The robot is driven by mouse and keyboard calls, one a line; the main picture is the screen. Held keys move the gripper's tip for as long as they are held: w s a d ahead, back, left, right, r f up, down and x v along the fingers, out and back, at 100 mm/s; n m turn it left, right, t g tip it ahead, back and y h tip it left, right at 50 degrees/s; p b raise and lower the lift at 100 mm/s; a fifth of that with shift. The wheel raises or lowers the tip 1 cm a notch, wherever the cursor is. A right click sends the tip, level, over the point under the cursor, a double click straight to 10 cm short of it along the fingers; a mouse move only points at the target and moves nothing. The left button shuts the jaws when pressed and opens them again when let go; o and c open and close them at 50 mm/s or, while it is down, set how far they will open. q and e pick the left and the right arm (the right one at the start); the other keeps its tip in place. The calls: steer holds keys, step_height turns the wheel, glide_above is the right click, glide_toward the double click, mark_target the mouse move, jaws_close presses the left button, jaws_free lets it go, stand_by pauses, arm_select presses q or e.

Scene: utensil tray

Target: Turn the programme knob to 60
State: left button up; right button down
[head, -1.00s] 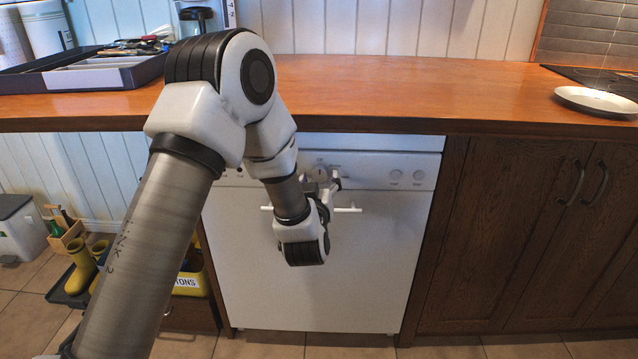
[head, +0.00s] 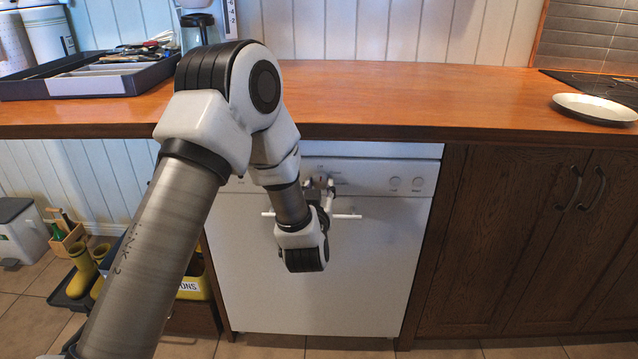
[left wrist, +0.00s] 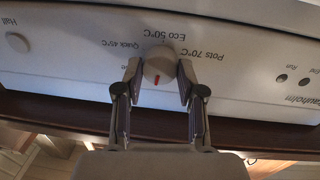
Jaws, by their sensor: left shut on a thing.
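The programme knob (left wrist: 158,62) is a round grey knob with a red mark on the white dishwasher panel (left wrist: 235,62). It shows small in the head view (head: 320,182), partly hidden by my gripper. The left wrist view is upside down to the panel print; the red mark points to the bottom of that picture, away from the readable labels Quick 45°C, Eco 50°C and Pots 70°C. I cannot read a 60 label. My left gripper (left wrist: 158,74) has one finger on each side of the knob and is shut on it. My right gripper is not in view.
A white bar handle (head: 347,216) crosses the dishwasher door just below the panel. The wooden worktop (head: 400,95) overhangs above, with a utensil tray (head: 100,84) at left and a white plate (head: 594,108) at right.

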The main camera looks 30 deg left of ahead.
arm_select(q)
steer(key=m+p, duration=0.5)
steer(key=p, duration=0.1)
steer(key=shift+r+m, duration=0.35)
steer(key=shift+m, duration=0.05)
steer(key=shift+f+m+g+p, duration=0.2)
steer(key=shift+m+g+p, duration=0.2)
steer(key=shift+m+p, duration=1.6)
steer(key=o, duration=1.1)
steer(key=shift+o, duration=0.2)
steer(key=shift+f, duration=0.1)
steer(key=v, duration=1.1)
steer(key=shift+s+d, duration=0.25)
steer(key=shift+s, duration=0.1)
